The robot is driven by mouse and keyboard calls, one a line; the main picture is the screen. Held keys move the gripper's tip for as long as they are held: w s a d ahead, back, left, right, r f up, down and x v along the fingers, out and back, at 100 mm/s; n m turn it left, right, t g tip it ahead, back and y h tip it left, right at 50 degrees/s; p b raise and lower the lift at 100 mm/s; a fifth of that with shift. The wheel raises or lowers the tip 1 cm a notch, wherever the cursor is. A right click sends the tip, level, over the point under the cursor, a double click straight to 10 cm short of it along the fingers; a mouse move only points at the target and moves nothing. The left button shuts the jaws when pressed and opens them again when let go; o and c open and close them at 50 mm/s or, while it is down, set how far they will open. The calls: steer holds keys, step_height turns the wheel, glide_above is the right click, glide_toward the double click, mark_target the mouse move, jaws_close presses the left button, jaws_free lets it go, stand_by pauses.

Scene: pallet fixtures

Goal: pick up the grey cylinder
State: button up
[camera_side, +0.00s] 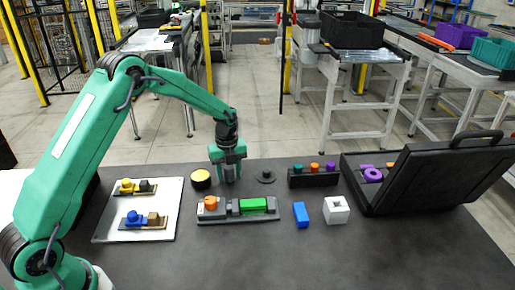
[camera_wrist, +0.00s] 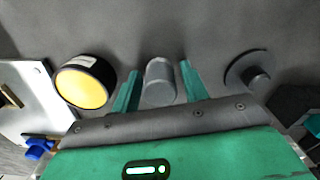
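The grey cylinder (camera_wrist: 160,82) stands between the two teal fingers of my gripper (camera_wrist: 159,68) in the wrist view. A narrow gap shows on each side of it, so the fingers are open around it and appear not to touch it. In the side view my gripper (camera_side: 230,178) points down at the dark table, low near its back edge. There the cylinder is largely hidden by the fingers.
A black round piece with a yellow top (camera_side: 201,179) stands left of my gripper, and a dark disc with a knob (camera_side: 265,177) lies right. A grey fixture (camera_side: 238,217) with orange and green parts lies in front. A white board (camera_side: 165,230) is at left, an open black case (camera_side: 430,180) at right.

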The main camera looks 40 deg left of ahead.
steer(key=c, duration=0.7)
steer(key=shift+r, duration=0.1)
steer(key=shift+r, duration=0.4)
step_height(320, 180, up, 3)
steer(key=s+d+r, duration=0.1)
steer(key=d+r, duration=0.1)
steer(key=d, duration=0.1)
steer(key=s+d+r, duration=0.2)
steer(key=d, duration=0.2)
steer(key=s+d+r, duration=0.2)
steer(key=d+r, duration=0.1)
steer(key=shift+d, duration=0.3)
steer(key=shift+o, duration=0.3)
